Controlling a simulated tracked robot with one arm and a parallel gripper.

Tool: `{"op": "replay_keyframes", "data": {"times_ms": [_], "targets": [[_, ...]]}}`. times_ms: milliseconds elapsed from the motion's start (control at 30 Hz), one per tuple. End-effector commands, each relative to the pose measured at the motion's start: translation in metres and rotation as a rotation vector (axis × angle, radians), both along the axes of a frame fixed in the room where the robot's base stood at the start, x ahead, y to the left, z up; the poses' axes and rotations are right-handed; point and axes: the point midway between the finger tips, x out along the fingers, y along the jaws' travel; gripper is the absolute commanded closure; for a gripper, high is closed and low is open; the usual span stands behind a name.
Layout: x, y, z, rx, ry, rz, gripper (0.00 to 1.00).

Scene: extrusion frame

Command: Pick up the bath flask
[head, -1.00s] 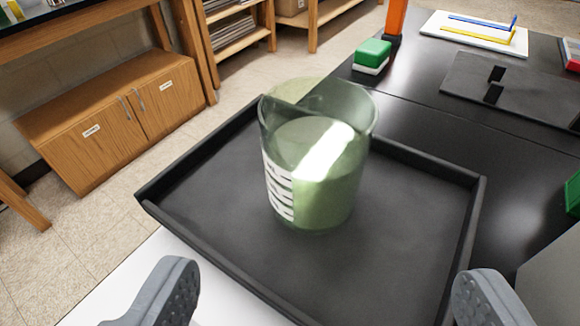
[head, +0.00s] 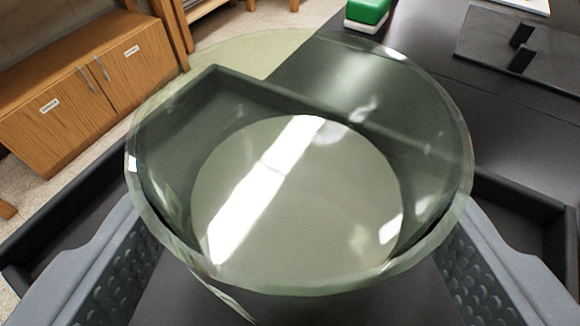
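The bath flask (head: 300,190) is a wide, greenish glass beaker holding pale liquid. It fills the middle of the head view, seen from above through its round rim. My gripper (head: 300,250) is open around it, with one grey finger at its left and one at its right. The ridged inner pads face the glass. The fingertips are partly hidden behind the beaker wall, so I cannot tell whether they touch it. The beaker's base is also hidden.
The beaker stands in a black tray (head: 515,198) with raised edges. A wooden cabinet (head: 80,80) stands at the left.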

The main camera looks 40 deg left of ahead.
Motion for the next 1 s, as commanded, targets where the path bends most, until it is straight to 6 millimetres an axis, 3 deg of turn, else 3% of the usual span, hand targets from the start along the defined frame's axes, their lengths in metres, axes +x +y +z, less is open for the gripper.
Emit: {"op": "replay_keyframes", "data": {"times_ms": [133,467,633,767,1000], "targets": [[0.011,0.012,-0.011,-0.003,0.004,0.000,0.23],[0.017,0.016,-0.011,-0.001,0.002,0.000,0.23],[0.017,0.016,-0.011,-0.001,0.002,0.000,0.70],[0.017,0.016,-0.011,-0.001,0.002,-0.001,0.76],[0.017,0.016,-0.011,-0.001,0.002,-0.001,0.76]]}}
